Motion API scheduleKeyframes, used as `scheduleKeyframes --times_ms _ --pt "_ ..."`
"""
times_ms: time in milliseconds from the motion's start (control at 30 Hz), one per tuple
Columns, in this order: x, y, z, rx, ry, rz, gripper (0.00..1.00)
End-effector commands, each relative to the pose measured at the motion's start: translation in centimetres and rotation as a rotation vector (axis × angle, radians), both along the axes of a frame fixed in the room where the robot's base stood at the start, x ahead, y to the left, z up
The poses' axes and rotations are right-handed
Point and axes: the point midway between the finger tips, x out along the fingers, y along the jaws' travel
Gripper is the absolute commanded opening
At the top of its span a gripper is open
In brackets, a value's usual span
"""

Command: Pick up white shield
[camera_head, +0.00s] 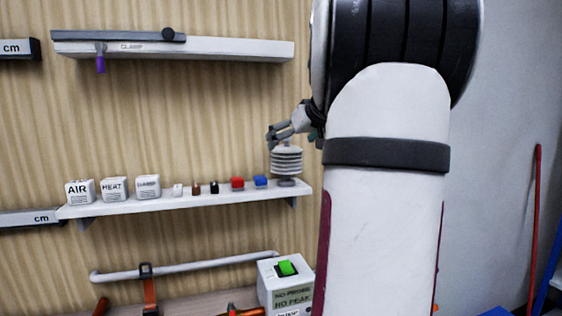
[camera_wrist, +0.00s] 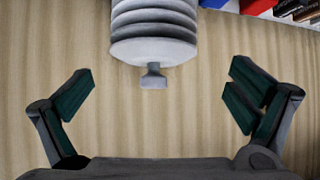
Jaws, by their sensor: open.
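The white shield (camera_head: 287,160) is a ribbed, stacked-disc cylinder standing upright at the right end of the wall shelf, on a dark grey foot. In the wrist view the shield (camera_wrist: 153,30) fills the top middle, cut off by the frame edge, with a small grey stub pointing toward my gripper. My gripper (camera_head: 272,136) is at the shield's top in the head view. In the wrist view my gripper (camera_wrist: 160,85) is open, its two dark green pads wide apart to either side below the shield. Nothing is held, and no pad visibly touches the shield.
The shelf (camera_head: 215,197) also bears white AIR (camera_head: 80,192), HEAT (camera_head: 115,190) and third labelled blocks, several small pieces, a red block (camera_head: 237,184) and a blue block (camera_head: 260,182) close to the shield. A higher shelf (camera_head: 220,48) hangs above. A box with a green switch (camera_head: 287,268) stands below.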

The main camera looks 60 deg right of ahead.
Motion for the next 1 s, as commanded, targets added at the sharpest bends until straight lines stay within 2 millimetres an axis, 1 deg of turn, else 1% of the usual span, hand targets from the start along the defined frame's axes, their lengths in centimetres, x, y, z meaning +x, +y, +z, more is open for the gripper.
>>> scheduleKeyframes --times_ms 233,333,433,667,767,800,867,900,933,1000 --pt "1.6 -1.8 -2.2 0.004 -0.001 -0.001 1.0" --pt "2.6 -2.2 -2.9 0.003 0.0 0.001 1.0" --pt "3.0 -2.4 -3.2 0.002 0.0 0.001 1.0" --pt "3.1 -2.5 -3.2 0.001 0.0 -0.001 1.0" --pt "3.1 -2.5 -3.3 0.001 0.0 -0.001 0.8" --pt "3.1 -2.5 -3.3 0.001 0.0 -0.001 0.71" --pt "3.1 -2.5 -3.3 0.001 0.0 -0.001 0.57" --pt "3.1 -2.5 -3.3 0.001 0.0 -0.001 0.48" --pt "3.1 -2.5 -3.3 0.001 0.0 -0.001 0.44" --pt "3.1 -2.5 -3.2 0.001 0.0 -0.001 0.44"
